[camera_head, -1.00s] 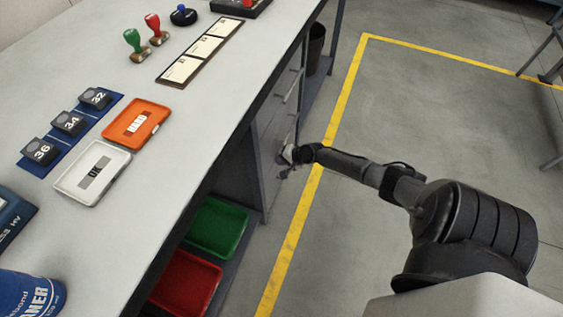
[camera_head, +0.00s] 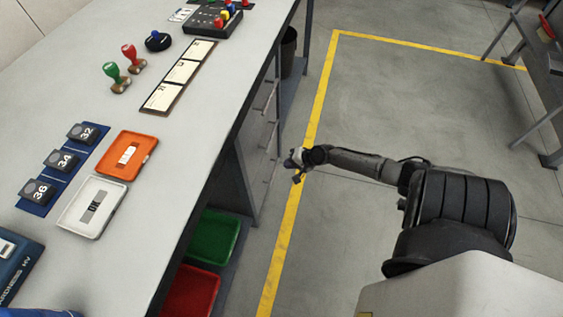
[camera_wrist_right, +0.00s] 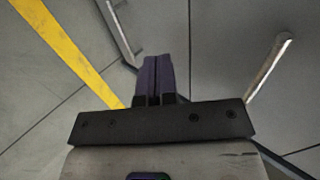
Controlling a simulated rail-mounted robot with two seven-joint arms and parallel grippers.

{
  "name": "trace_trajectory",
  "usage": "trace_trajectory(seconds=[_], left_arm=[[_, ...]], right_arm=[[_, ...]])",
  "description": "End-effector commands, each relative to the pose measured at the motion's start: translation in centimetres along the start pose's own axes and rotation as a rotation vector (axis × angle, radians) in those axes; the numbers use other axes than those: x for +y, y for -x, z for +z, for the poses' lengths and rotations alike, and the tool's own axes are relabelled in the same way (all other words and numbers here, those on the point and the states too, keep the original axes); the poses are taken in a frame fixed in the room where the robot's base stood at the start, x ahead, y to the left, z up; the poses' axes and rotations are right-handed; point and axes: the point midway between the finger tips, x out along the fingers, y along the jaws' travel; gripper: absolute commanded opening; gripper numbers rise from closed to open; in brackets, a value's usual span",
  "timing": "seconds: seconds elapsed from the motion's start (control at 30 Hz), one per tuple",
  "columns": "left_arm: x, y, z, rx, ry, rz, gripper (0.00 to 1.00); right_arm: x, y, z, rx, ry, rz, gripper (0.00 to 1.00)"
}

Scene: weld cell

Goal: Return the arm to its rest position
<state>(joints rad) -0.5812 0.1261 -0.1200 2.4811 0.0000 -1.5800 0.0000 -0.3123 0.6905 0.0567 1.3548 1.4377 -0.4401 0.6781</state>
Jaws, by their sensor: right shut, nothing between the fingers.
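My right gripper (camera_head: 294,172) is at the end of my right arm, out in front of the workbench's side and over the floor near the yellow line. In the right wrist view its two dark fingers (camera_wrist_right: 152,75) are closed together with nothing between them. It is apart from the bench and its drawers. My left gripper is not in view.
The workbench (camera_head: 185,130) carries an orange tray (camera_head: 147,148), a white tray (camera_head: 72,222), numbered blocks and stamps. Under it are a green bin (camera_head: 213,238) and a red bin (camera_head: 192,290). Drawer handles (camera_wrist_right: 268,66) jut out near the gripper. Floor (camera_head: 390,100) right of the bench is clear.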

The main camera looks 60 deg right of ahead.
Motion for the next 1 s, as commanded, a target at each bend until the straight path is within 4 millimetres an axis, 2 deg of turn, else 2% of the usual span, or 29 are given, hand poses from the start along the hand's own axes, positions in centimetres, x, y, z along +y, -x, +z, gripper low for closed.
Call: trace_trajectory(seconds=[0.03, 0.2, 0.5, 0.67, 0.8, 1.0], left_arm=[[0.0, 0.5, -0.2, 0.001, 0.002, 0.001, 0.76], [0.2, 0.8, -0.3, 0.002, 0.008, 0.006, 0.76], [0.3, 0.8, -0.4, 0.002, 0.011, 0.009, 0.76], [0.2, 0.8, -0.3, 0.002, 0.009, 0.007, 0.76], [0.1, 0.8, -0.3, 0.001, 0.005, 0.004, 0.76], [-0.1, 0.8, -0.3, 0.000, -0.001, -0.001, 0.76]], right_arm=[[-0.1, 0.7, 0.0, 0.000, 0.000, 0.002, 0.00], [0.0, 1.5, 0.0, -0.001, -0.001, 0.001, 0.00], [0.1, 1.6, 0.0, 0.000, 0.003, 0.000, 0.00], [0.7, 1.6, 0.8, -0.048, 0.108, 0.035, 0.00], [3.0, 2.2, 2.8, -0.195, 0.391, 0.187, 0.00], [2.0, 4.3, 7.3, -0.416, 1.020, 0.408, 0.00]])
